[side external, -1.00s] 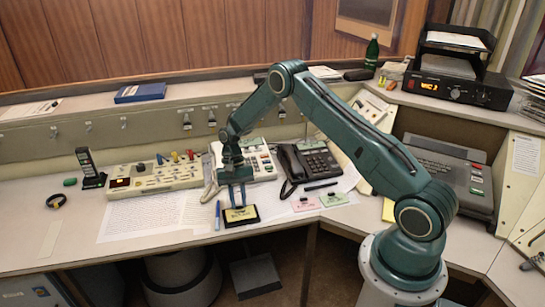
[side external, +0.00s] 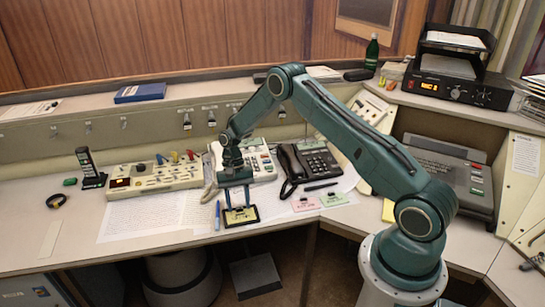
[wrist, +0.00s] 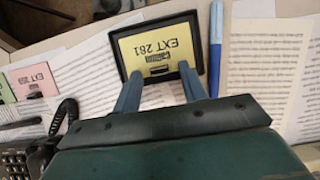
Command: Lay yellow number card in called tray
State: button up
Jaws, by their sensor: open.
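The yellow number card (side external: 241,215) lies in a shallow black tray (side external: 257,218) near the desk's front edge. In the wrist view the card (wrist: 157,47) reads EXT 281, upside down, with a dark tab on its face. The tray's black rim (wrist: 198,35) shows around the card. My gripper (side external: 238,204) is right over the card, with its fingers apart on either side of the tab. In the wrist view the open fingers (wrist: 160,80) reach over the card's near edge, and nothing is gripped between them.
A blue pen (side external: 217,215) lies just beside the tray. Pink (side external: 305,204) and green (side external: 334,199) cards lie to the right. A black telephone (side external: 308,163) and a switch console (side external: 155,177) stand behind. Printed sheets (side external: 150,215) cover the desk to the left.

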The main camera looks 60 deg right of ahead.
jog(key=shift+r, duration=0.15)
jog(key=v, duration=1.2)
dwell(0.5)
